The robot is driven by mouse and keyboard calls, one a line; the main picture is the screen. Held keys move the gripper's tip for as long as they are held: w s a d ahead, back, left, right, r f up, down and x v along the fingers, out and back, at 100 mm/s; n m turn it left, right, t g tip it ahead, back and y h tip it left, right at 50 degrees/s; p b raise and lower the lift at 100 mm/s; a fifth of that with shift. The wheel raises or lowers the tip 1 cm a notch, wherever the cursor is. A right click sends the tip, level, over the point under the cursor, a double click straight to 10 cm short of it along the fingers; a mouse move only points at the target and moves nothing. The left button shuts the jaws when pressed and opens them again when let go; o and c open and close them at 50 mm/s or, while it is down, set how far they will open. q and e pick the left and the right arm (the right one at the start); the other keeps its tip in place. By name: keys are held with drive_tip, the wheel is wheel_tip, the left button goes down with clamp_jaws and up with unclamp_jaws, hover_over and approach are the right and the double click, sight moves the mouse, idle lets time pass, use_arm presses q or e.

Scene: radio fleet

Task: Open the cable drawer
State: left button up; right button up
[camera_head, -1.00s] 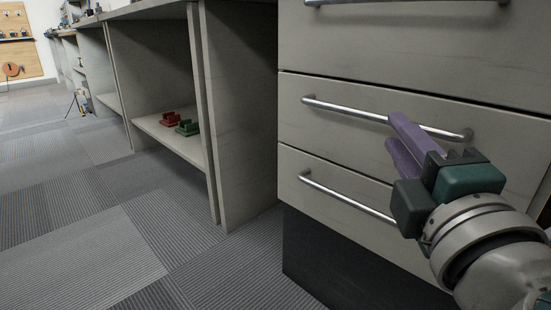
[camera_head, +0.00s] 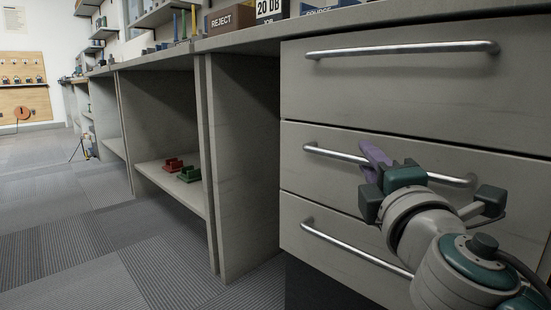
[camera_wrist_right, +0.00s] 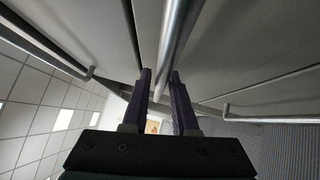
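A grey cabinet has three drawers in view, all shut: the top drawer (camera_head: 400,92), the middle drawer (camera_head: 312,172) and the bottom drawer (camera_head: 305,205). Each has a silver bar handle. No label shows which is the cable drawer. My right gripper (camera_head: 374,158) is at the middle drawer's handle (camera_head: 332,153). In the right wrist view, the purple fingertips (camera_wrist_right: 161,80) stand apart, with a handle bar (camera_wrist_right: 178,40) running between them. A gap shows beside the bar, so the fingers look open around it. My left gripper is out of view.
The top handle (camera_head: 400,49) and bottom handle (camera_head: 350,246) lie above and below my right gripper. Left of the drawers, an open shelf holds a red item (camera_head: 173,165) and a green item (camera_head: 189,174). A REJECT box (camera_head: 232,19) stands on the counter.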

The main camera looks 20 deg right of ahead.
drive_tip(key=shift+c, duration=0.4)
clamp_jaws()
idle(0.9)
